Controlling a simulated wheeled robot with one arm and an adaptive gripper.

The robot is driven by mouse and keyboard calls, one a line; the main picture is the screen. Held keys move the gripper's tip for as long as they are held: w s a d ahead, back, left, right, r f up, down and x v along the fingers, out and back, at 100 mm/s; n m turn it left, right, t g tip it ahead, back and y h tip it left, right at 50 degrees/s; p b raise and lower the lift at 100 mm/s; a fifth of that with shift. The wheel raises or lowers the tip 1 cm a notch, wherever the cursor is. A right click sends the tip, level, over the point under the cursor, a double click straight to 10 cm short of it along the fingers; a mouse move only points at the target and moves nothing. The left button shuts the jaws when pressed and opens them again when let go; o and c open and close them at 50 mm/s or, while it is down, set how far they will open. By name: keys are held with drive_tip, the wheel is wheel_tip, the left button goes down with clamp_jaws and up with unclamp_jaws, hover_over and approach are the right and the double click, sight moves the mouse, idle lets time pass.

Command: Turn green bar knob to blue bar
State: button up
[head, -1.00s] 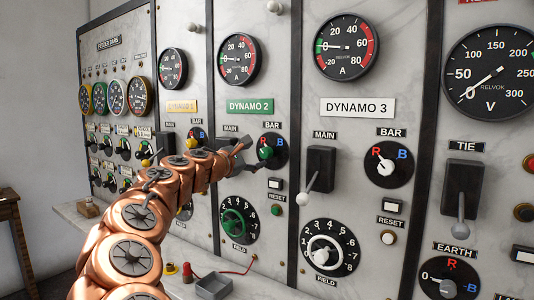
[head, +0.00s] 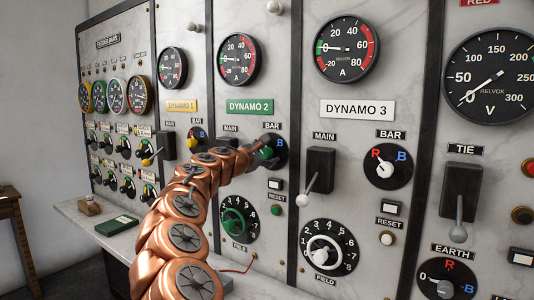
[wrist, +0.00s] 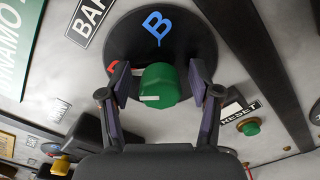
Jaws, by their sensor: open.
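The green bar knob (head: 266,153) sits on a round black dial (head: 281,147) under the BAR label of the DYNAMO 2 panel. In the wrist view the green knob (wrist: 163,84) stands between my fingers, its white mark at the lower left. A blue B (wrist: 157,27) shows above it on the dial, and part of a red R (wrist: 113,68) shows behind the left finger. My gripper (wrist: 158,90) is open around the knob, one finger on each side, with a small gap on both sides. In the head view my gripper (head: 262,159) partly covers the dial.
A MAIN lever switch (head: 318,175) stands to the right on the DYNAMO 3 panel. A green reset button (wrist: 251,127) lies right of my fingers in the wrist view. Below is a green field wheel (head: 234,221). A green book (head: 117,225) lies on the ledge.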

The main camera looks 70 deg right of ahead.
drive_tip(key=c, duration=1.1)
drive_tip(key=shift+f, duration=0.1)
drive_tip(key=shift+c, duration=0.2)
